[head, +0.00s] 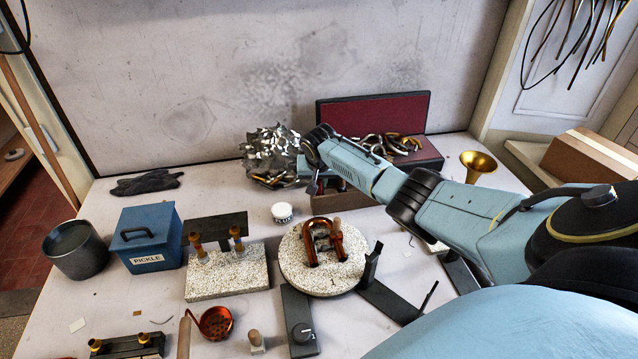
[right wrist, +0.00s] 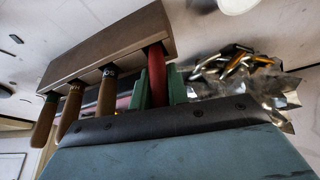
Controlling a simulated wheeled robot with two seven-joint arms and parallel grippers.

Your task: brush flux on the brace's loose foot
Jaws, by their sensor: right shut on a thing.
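My right gripper (right wrist: 157,88) shows green fingers in the right wrist view, shut on a red handle (right wrist: 156,72) that stands in a wooden rack (right wrist: 108,50). Whether this is the flux brush cannot be told; its lower end is hidden. In the head view the right gripper (head: 308,172) is at the rack (head: 350,197), partly hidden by my arm. A small white round jar (head: 281,212) stands left of the rack.
A blue pickle box (head: 148,240), a grey pot (head: 75,250) and a speckled block (head: 228,280) stand on the left. Crumpled metal scraps (head: 270,155) and an open red-lined case (head: 372,112) are at the back. Several wooden handles (right wrist: 105,92) share the rack. A brass bell (head: 477,165) stands right.

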